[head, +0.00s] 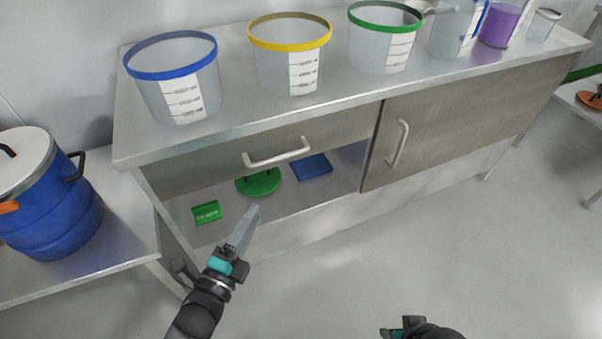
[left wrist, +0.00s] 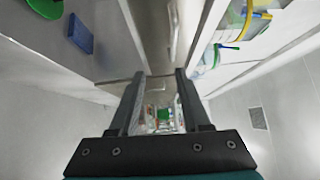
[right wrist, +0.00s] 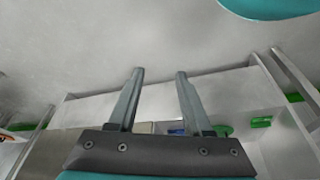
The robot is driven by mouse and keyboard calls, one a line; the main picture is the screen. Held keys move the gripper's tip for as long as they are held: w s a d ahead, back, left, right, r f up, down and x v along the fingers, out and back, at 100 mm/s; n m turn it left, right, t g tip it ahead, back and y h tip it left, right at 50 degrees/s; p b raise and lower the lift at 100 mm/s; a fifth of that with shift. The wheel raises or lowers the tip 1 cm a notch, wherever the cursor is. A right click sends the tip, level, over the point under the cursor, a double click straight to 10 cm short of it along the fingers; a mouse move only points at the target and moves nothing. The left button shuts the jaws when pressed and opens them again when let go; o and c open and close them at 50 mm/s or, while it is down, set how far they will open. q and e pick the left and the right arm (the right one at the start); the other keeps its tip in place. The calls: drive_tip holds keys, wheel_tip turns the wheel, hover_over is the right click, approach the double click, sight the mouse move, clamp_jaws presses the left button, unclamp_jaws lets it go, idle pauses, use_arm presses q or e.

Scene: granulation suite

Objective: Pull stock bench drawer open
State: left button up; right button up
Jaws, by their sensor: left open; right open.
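The stock bench drawer (head: 320,132) is a brown-grey front under the steel bench top, and it looks closed. Its pale bar handle (head: 277,152) runs along the front. My left gripper (head: 250,212) is open and empty, below and in front of the handle, apart from it. In the left wrist view the drawer handle (left wrist: 173,35) appears as a pale bar beyond the open fingers (left wrist: 160,74). My right gripper shows only partly at the head view's bottom edge; in the right wrist view its fingers (right wrist: 160,72) are open and empty.
The open shelf below holds a green lid (head: 259,184), a blue block (head: 311,167) and a green card (head: 207,212). A cabinet door (head: 450,130) is right of the drawer. Several tubs stand on top. A blue drum (head: 50,215) stands left. The floor in front is clear.

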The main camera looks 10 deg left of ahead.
sight(282, 155)
use_arm(q)
drive_tip(key=shift+m+t+h, duration=0.4)
drive_tip(key=shift+m, duration=0.4)
drive_tip(key=shift+r+b+x, duration=0.25)
drive_tip(key=shift+b+x, duration=0.6)
drive_tip(key=shift+x, duration=1.75)
drive_tip(key=shift+r+b+x, duration=0.25)
drive_tip(key=shift+b+x, duration=0.55)
drive_tip(key=shift+x, duration=1.85)
drive_tip(key=shift+r+b+x, duration=0.25)
drive_tip(key=shift+b+x, duration=0.6)
drive_tip(key=shift+x, duration=1.75)
use_arm(e)
wheel_tip(282, 155, up, 7)
drive_tip(key=w+a+t+y, duration=0.1)
drive_tip(key=w+a+t, duration=0.1)
drive_tip(key=t, duration=0.1)
drive_tip(key=shift+w+a+f, duration=0.15)
drive_tip(key=shift+w+f, duration=0.05)
drive_tip(key=shift+w, duration=0.2)
use_arm(q)
drive_tip(key=shift+s, duration=0.1)
drive_tip(key=shift+c, duration=0.3)
clamp_jaws()
